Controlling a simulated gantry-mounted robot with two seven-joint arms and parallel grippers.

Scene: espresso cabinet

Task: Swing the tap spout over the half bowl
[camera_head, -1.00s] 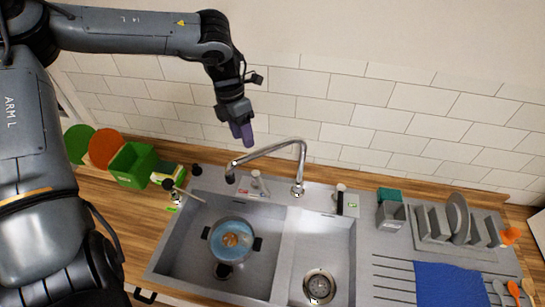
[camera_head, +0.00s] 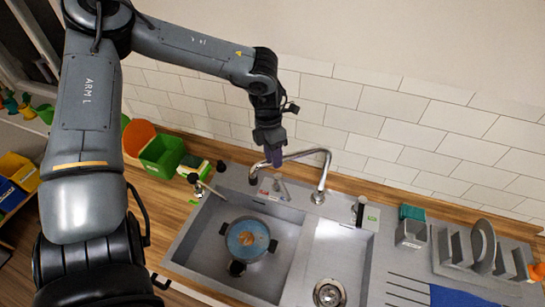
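The metal tap (camera_head: 318,192) rises behind the sink, and its curved spout reaches left, with its tip (camera_head: 253,176) over the back of the large left bowl (camera_head: 196,240). The half bowl (camera_head: 328,255) is the narrower basin to the right, with a round drain in it. My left gripper (camera_head: 273,160) points down, with purple fingertips at the spout near its tip. The fingertips overlap the spout in the picture; I cannot tell whether they touch it or how far apart they are. My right gripper is out of view.
A pot (camera_head: 248,240) stands in the large bowl. A green bin (camera_head: 162,156) and sponges stand left of the sink. A grey holder (camera_head: 410,233), a dish rack (camera_head: 468,262) and a blue cloth (camera_head: 455,297) are on the right. A tiled wall (camera_head: 400,130) is close behind.

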